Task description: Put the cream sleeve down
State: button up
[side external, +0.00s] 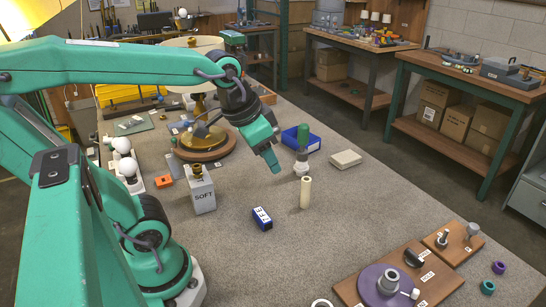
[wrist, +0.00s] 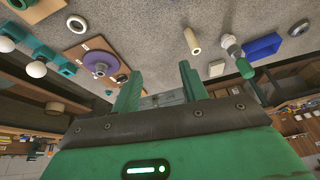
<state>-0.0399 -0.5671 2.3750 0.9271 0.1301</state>
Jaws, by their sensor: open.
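The cream sleeve (side external: 305,192) stands upright on the grey table mat, with nothing holding it. In the wrist view the cream sleeve (wrist: 192,41) shows beyond my fingers, apart from them. My gripper (side external: 274,163) hangs above the mat, to the left of the sleeve and higher than it. In the wrist view my gripper (wrist: 158,85) has its two green fingers spread apart, with nothing between them.
A green-topped white piece (side external: 302,160) stands behind the sleeve, near a blue bin (side external: 291,136). A blue labelled block (side external: 262,218) lies front left, and a SOFT box (side external: 200,192) stands farther left. A wooden board (side external: 432,284) with a purple disc is front right.

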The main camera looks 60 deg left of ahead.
jog(key=shift+s+d+f+n+t, duration=0.1)
jog(key=shift+s+d+n+t, duration=0.05)
jog(key=shift+s, duration=0.4)
jog(key=shift+s+d+f+n+t, duration=0.15)
jog(key=shift+s+d+n+t, duration=0.05)
jog(key=shift+s, duration=0.4)
jog(key=shift+s+d+f+n+t, duration=0.1)
jog(key=shift+s+d+n+t, duration=0.05)
jog(key=shift+s, duration=0.4)
